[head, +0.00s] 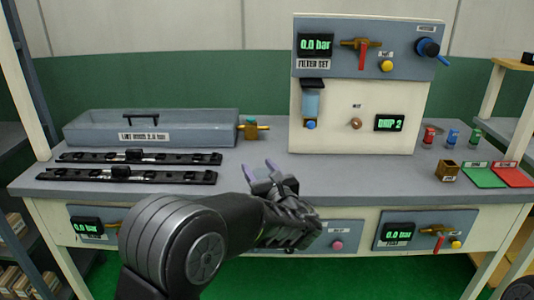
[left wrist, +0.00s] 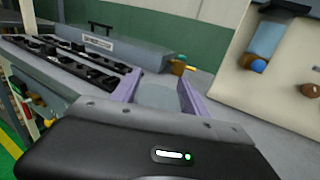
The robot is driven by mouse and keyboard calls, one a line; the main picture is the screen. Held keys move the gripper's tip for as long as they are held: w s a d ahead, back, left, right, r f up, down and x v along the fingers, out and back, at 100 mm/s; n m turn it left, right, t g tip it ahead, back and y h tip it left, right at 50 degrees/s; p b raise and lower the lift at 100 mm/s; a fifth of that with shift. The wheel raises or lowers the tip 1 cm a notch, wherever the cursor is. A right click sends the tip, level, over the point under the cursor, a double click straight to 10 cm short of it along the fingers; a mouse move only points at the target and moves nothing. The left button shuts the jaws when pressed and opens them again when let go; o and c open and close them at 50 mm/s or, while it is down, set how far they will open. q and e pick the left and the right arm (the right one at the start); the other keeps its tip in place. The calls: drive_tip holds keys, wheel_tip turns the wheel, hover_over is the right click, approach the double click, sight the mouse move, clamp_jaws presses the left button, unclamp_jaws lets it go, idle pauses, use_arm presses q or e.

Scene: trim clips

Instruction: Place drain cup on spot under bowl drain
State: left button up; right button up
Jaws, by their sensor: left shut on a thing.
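My left gripper (head: 261,173) is over the front middle of the bench, left of and in front of the filter panel. In the left wrist view its purple fingers (left wrist: 157,92) are shut on a pale, see-through grey-blue thing, which looks like the drain cup (left wrist: 158,98). In the head view the hand mostly hides that cup. The filter bowl (head: 311,103) is light blue and hangs on the panel front, with a blue drain knob (head: 311,125) at its bottom. I cannot make out the spot under it. My right gripper is not in view.
A grey lidded tray (head: 190,127) with a brass valve (head: 252,129) stands at the back left. Two black clip rails (head: 130,175) lie before it. Coloured fittings (head: 452,137), a small brown box (head: 447,171) and green and red mats (head: 484,177) are at right. The bench before the panel is clear.

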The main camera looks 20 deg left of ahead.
use_arm(q)
drive_tip(key=s+f+n+g+y, duration=0.1)
drive_tip(key=s+f, duration=0.3)
drive_tip(key=f, duration=0.3)
drive_tip(key=s+f+n+g+y, duration=0.15)
drive_tip(key=s+f, duration=0.25)
drive_tip(key=f, duration=0.4)
drive_tip(key=s+d+f, duration=0.2)
drive_tip(key=s+f, duration=0.3)
drive_tip(key=s, duration=0.7)
drive_tip(key=shift+s+g+y, duration=0.25)
drive_tip(key=shift+g+y, duration=0.1)
drive_tip(key=shift+d+r, duration=0.1)
drive_tip(key=shift+d, duration=0.05)
